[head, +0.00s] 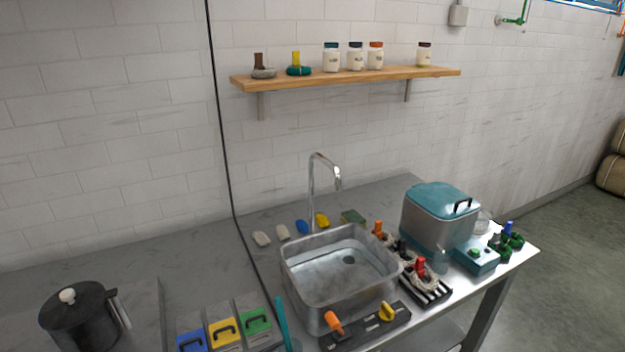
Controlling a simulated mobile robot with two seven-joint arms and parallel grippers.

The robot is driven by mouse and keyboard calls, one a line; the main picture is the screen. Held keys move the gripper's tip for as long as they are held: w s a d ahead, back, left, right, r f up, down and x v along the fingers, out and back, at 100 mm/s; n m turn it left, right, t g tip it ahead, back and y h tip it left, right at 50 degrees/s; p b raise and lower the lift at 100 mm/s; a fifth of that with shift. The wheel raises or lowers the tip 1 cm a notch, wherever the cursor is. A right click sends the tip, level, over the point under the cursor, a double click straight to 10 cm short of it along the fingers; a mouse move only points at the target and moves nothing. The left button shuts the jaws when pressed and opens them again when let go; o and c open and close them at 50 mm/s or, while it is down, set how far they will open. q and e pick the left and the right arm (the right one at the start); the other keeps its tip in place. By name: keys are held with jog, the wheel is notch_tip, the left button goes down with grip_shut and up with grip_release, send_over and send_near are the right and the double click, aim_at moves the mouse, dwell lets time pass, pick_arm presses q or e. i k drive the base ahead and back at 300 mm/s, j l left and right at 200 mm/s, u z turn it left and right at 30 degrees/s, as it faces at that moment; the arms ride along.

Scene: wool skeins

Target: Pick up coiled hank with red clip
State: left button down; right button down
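A coiled hank of off-white wool with a red clip (424,281) lies on a black slatted rack (436,294) to the right of the sink. The red clip (420,266) stands up from the coil. Similar coils lie behind it, one with a black clip (402,247) and one with an orange clip (378,228). Neither of my grippers is in view.
The steel sink (290,275) with its tall tap (312,190) is left of the rack. A teal-lidded grey tank (430,222) stands close behind the hank, with a teal box (476,260) to its right. A dark tray (365,334) holds orange and yellow handles in front.

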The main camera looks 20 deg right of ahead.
aim_at(417, 272)
jog(key=z, duration=1.4)
